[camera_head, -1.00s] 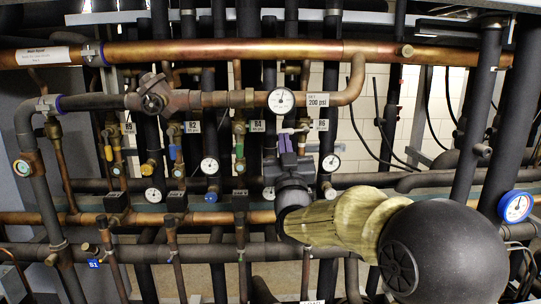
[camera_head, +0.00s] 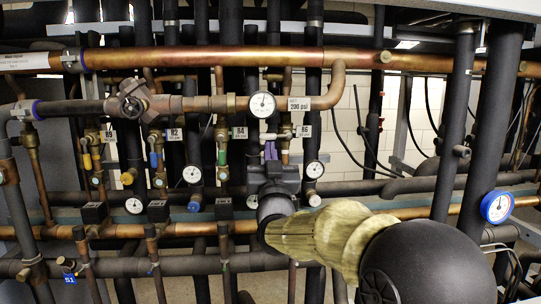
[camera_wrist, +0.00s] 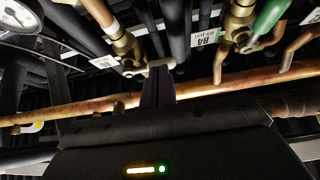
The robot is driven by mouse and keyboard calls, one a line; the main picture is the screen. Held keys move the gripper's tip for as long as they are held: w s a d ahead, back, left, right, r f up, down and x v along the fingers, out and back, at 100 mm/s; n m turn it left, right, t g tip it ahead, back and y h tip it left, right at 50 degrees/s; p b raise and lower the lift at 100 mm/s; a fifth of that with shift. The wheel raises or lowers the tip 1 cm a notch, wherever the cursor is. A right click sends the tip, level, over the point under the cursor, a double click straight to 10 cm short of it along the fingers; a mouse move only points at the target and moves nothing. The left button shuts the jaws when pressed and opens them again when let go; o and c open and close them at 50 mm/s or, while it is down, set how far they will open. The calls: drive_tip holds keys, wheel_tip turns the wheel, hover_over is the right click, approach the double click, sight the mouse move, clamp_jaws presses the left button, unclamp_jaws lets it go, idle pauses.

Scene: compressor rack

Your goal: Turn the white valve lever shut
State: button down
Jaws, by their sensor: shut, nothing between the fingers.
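The white valve lever (camera_wrist: 150,67) is on a brass valve (camera_wrist: 127,42) by the R6 tag. In the head view the lever (camera_head: 268,136) is a small pale bar below the round gauge on the copper pipe. My gripper (camera_wrist: 158,72) has purple fingers, closed together with nothing between them. In the wrist view the fingertips overlap the middle of the lever from below; whether they touch it I cannot tell. In the head view my gripper (camera_head: 270,146) is just under the lever, and my wrist hides what is behind it.
A green lever (camera_wrist: 270,16) is on the neighbouring R4 valve. Yellow (camera_head: 87,161) and blue (camera_head: 153,159) levers are further left. A copper pipe (camera_wrist: 60,114) crosses close behind the fingers. Black vertical pipes and gauges crowd the rack. A blue-rimmed gauge (camera_head: 497,206) is at the right.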

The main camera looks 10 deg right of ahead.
drive_tip(key=b+v, duration=0.7)
drive_tip(key=v, duration=0.5)
drive_tip(key=shift+s+b, duration=0.35)
